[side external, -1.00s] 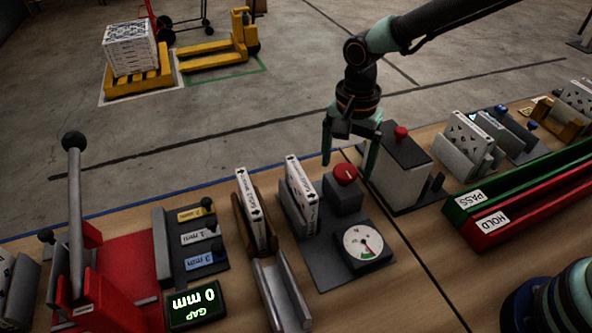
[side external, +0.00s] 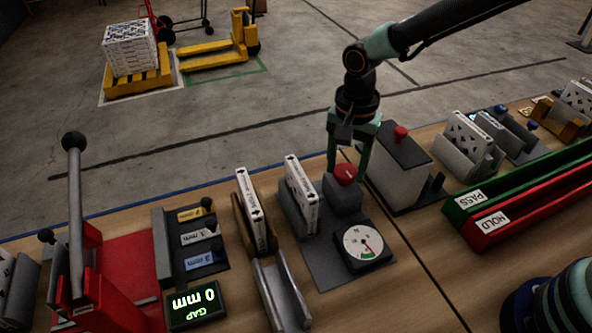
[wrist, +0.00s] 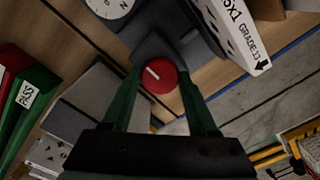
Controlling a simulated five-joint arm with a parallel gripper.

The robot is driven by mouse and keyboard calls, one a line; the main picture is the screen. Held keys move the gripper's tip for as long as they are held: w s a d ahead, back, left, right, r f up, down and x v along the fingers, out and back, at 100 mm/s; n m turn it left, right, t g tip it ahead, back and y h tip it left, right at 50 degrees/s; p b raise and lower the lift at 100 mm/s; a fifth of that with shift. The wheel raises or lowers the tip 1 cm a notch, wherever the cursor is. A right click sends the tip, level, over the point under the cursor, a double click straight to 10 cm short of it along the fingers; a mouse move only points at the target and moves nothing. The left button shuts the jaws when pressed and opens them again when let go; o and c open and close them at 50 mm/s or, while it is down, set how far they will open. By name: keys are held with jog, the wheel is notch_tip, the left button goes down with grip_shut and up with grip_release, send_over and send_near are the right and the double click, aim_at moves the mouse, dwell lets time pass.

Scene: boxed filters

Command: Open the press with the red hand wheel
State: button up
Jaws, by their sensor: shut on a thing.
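The red hand wheel (side external: 345,173) sits on the dark grey block of the press (side external: 342,197), with a white mark across it. My gripper (side external: 347,166) is at the wheel with one finger on each side, shut on it. In the wrist view the red wheel (wrist: 159,76) lies between the two green fingertips of my gripper (wrist: 161,78). A boxed filter (side external: 303,193) stands upright in the press, beside the block. A round white dial gauge (side external: 363,242) is in front of the block, on the same dark base.
A second boxed filter (side external: 251,208) stands in a brown holder to the left. A grey box with a red knob (side external: 401,132) stands close on the right. Green PASS (side external: 470,198) and red HOLD (side external: 492,222) rails lie farther right.

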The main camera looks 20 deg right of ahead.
jog(key=n, duration=1.2)
jog(key=shift+r+n, duration=0.1)
jog(key=shift+n, duration=0.3)
jog(key=n, duration=1.1)
jog(key=shift+n, duration=0.4)
jog(key=n, duration=1.1)
jog(key=shift+n, duration=0.3)
jog(key=n, duration=0.6)
jog(key=shift+n, duration=0.3)
jog(key=n, duration=0.5)
jog(key=shift+n, duration=0.3)
